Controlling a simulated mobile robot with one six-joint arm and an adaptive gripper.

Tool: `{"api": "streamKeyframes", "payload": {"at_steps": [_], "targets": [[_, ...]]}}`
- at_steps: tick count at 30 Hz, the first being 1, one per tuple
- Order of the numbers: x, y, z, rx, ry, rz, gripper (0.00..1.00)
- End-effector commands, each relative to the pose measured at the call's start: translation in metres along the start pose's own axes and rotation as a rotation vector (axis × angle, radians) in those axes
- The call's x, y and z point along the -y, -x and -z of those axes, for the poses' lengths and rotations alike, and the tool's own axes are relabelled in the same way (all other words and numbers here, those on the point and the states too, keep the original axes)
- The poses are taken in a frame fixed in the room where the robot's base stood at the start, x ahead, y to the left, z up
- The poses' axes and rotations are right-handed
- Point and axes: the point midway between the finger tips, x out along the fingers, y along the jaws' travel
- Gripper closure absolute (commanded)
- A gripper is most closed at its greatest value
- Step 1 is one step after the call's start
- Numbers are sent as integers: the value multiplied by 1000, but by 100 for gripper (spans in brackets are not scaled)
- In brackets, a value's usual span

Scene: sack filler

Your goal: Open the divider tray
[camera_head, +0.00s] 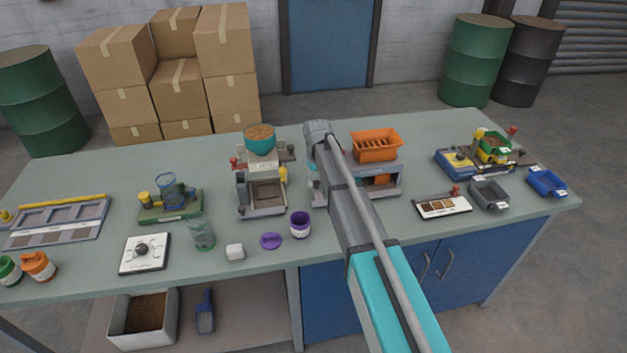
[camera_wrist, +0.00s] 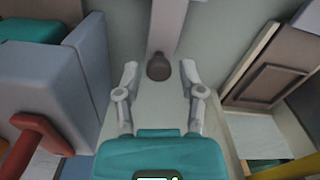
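I cannot tell for sure which thing is the divider tray. An orange slotted tray (camera_head: 376,145) sits on a grey stand with an opening below, right of my arm in the head view. In the wrist view my gripper (camera_wrist: 159,72) is open. Its two grey fingers stand on either side of a dark rounded knob (camera_wrist: 159,66) at the end of a pale bar (camera_wrist: 168,25). The fingers look apart from the knob; the depth between them is unclear. In the head view my arm hides the gripper.
A filling machine with a teal hopper (camera_head: 260,140) stands left of my arm. A purple jar (camera_head: 300,224) and purple lid (camera_head: 271,241) are in front. In the wrist view a blue-grey block (camera_wrist: 55,85) with a red handle (camera_wrist: 32,135) is close left; a brown-framed recess (camera_wrist: 268,80) is right.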

Motion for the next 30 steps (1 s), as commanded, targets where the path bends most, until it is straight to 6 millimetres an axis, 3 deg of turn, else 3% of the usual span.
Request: {"api": "streamKeyframes", "payload": {"at_steps": [1, 6, 17, 30], "targets": [[0, 0, 0, 0, 0, 0, 68], [0, 0, 0, 0, 0, 1, 99], [4, 0, -10, 0, 1, 2, 100], [24, 0, -95, -1, 2, 3, 100]]}}
